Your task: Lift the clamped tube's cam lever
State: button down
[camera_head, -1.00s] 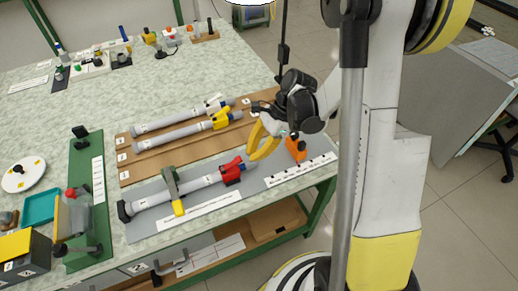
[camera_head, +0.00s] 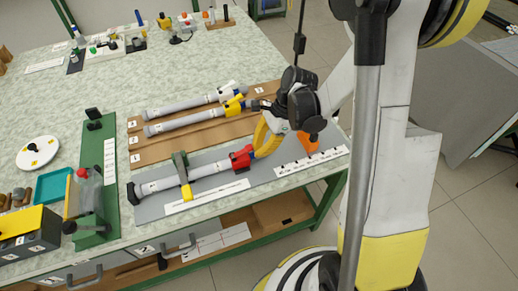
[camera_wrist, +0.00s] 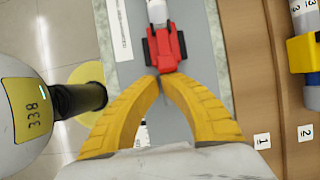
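The clamped tube (camera_head: 210,169) is light grey and lies on a grey mat on the bench, held under a green and yellow clamp (camera_head: 183,175). A red cam coupling (camera_head: 241,158) sits on its right end; it also shows in the wrist view (camera_wrist: 165,47), with black parts at its sides. My gripper (camera_head: 258,153) has yellow curved fingers at the coupling's right end. In the wrist view my gripper's tips (camera_wrist: 161,77) come together just below the coupling, close to or touching it. Nothing is clearly visible between them. I cannot tell the lever apart from the coupling.
Two more tubes, with a white (camera_head: 226,90) and a yellow (camera_head: 235,105) coupling, lie on the brown board behind. An orange object (camera_head: 308,143) stands right of my gripper. A green fixture (camera_head: 95,200) and teal tray (camera_head: 53,185) are at left.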

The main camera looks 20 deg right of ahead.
aim_at(244, 158)
jog(key=shift+r, duration=0.15)
jog(key=shift+r+h+p, duration=0.3)
jog(key=shift+h+p, duration=0.25)
jog(key=shift+h, duration=0.25)
jog(key=shift+a+r+p, duration=0.15)
jog(key=shift+r+p, duration=0.25)
jog(key=shift+a+r+h+p, duration=0.35)
jog(key=shift+r+h+p, duration=0.2)
jog(key=shift+h, duration=0.15)
jog(key=a+r+h, duration=0.1)
jog(key=h, duration=0.1)
jog(key=a+r+h, duration=0.1)
jog(key=h, duration=0.1)
jog(key=a+r+h, duration=0.1)
jog(key=h, duration=0.1)
jog(key=shift+a+r, duration=0.2)
jog(key=shift+a, duration=0.2)
jog(key=shift+p, duration=0.3)
